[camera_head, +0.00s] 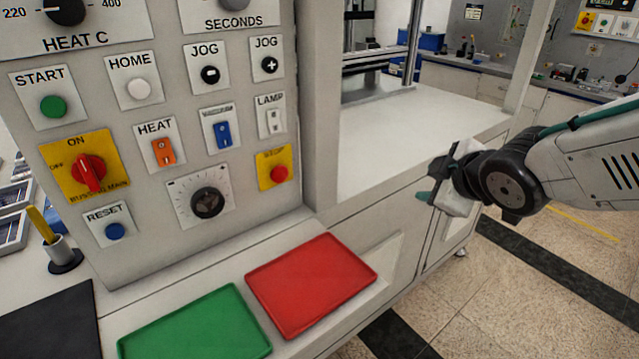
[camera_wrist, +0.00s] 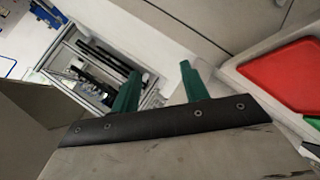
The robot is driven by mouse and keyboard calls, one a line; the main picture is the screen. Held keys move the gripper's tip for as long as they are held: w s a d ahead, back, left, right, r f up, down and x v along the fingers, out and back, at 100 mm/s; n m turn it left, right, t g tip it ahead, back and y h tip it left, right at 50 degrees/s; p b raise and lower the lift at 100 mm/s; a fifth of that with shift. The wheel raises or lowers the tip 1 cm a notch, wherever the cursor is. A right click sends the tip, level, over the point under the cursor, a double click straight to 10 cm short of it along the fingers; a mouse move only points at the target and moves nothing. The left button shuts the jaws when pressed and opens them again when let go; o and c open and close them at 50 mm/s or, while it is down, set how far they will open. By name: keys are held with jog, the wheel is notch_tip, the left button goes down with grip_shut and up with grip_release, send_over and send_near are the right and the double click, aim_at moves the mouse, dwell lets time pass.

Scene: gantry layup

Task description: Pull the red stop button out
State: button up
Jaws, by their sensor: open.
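The red stop button (camera_head: 279,174) sits on a yellow plate at the lower right of the control panel in the head view. Whether it is pushed in or out I cannot tell. My gripper (camera_head: 436,180) is well to the right of the button, in front of the machine's white bed, and touches nothing. Its green fingers are apart and empty, as the wrist view (camera_wrist: 158,88) also shows. The button is not visible in the wrist view.
The panel (camera_head: 240,222) also carries a red main switch (camera_head: 89,172), rocker switches, a black dial (camera_head: 207,203) and other buttons. Below it lie a red tray (camera_head: 312,285) and a green tray (camera_head: 195,330). A frame post (camera_head: 320,100) stands between panel and gripper.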

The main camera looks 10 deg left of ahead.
jog(key=a+f+n+y, duration=0.1)
jog(key=a+n+y, duration=0.45)
jog(key=a, duration=0.65)
jog(key=n+g+y, duration=0.2)
jog(key=n+y, duration=0.2)
jog(key=n, duration=0.2)
send_near(282, 175)
jog(key=shift+n, duration=0.25)
jog(key=x, duration=0.8)
jog(key=shift+w+a+f, duration=0.1)
jog(key=shift+a, duration=0.05)
